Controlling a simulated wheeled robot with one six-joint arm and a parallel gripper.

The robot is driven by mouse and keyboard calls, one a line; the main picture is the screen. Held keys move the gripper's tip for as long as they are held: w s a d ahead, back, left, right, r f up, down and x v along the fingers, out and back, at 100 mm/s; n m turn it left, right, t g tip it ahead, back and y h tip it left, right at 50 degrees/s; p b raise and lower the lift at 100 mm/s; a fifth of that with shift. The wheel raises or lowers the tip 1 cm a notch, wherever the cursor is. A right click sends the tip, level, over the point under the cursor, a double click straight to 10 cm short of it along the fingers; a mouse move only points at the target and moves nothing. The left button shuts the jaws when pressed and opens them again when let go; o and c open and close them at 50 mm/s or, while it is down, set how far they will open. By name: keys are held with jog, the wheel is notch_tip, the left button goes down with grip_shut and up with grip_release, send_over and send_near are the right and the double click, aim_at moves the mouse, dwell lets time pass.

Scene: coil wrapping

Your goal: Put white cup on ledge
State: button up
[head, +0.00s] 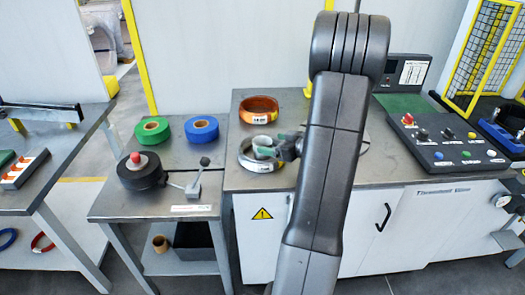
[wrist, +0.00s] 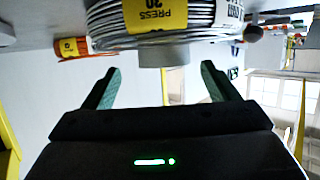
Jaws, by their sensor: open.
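A small white cup (head: 263,142) shows in the head view at the silver wire coil (head: 247,163) on the grey metal workbench (head: 310,178). My gripper (head: 268,152) is right at the cup, coming from the right. In the wrist view, my gripper (wrist: 160,68) has its two green fingers wide apart. A pale piece that looks like the cup (wrist: 163,56) shows beyond and between the fingertips, below the labelled coil (wrist: 200,16). Whether the fingers touch it I cannot tell. No part is clearly identifiable as the ledge.
An orange coil (head: 260,109) lies behind the silver one. Green (head: 152,130) and blue (head: 201,129) tape rolls lie on the lower table left, with a black round device (head: 141,171) and a lever. A control panel (head: 450,140) stands on the right. My arm hides the bench middle.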

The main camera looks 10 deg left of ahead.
aim_at(256, 141)
jog(key=x, duration=0.4)
jog(key=shift+s+a+r, duration=0.15)
jog(key=shift+s+a, duration=0.05)
jog(key=shift+s, duration=0.05)
jog(key=shift+w+a+f, duration=0.25)
jog(key=shift+w+a, duration=0.05)
jog(key=shift+a, duration=0.2)
jog(key=c, duration=1.1)
jog(key=shift+c, duration=0.2)
jog(key=shift+r, duration=0.15)
